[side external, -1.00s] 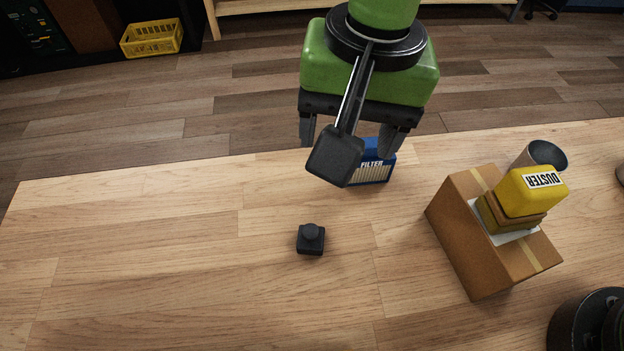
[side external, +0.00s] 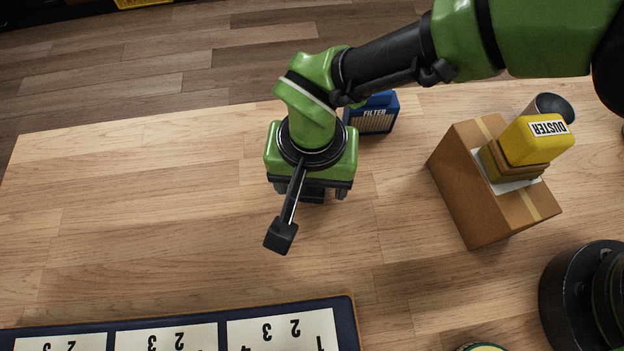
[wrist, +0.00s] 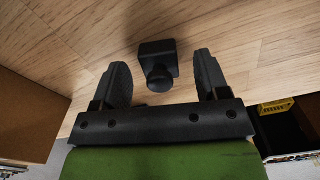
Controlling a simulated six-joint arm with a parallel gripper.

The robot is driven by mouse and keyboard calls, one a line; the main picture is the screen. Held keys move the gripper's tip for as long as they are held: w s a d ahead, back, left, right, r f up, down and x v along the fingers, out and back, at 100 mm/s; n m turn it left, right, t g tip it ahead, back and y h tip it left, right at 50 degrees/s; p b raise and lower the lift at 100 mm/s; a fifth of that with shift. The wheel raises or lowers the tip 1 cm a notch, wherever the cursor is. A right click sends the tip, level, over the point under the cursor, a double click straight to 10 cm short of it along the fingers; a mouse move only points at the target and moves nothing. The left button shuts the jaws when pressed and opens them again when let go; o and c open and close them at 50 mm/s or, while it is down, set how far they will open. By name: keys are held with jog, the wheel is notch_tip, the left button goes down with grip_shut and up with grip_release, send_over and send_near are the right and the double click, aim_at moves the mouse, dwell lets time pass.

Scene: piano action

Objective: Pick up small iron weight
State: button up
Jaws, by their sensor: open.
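The small iron weight (wrist: 158,57) is a black square block with a round knob. In the wrist view it shows between my two finger tips, with bare wood visible on both sides, and neither finger touches it. My gripper (wrist: 161,66) is open and empty. In the side external view my gripper (side external: 312,190) is low over the table, and a dark part of the weight (side external: 314,196) shows between the fingers. The rest of it is hidden under the green gripper body.
A blue filter box (side external: 372,114) stands just behind my gripper. A cardboard box (side external: 480,210) with a yellow duster (side external: 536,140) on it is to the right. A numbered board (side external: 352,325) lies at the front. The wooden table (side external: 130,220) is clear at left.

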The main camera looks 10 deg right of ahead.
jog(key=shift+f, duration=0.4)
jog(key=shift+c, duration=0.5)
jog(key=c, duration=1)
jog(key=shift+c, duration=0.2)
jog(key=shift+r, duration=0.15)
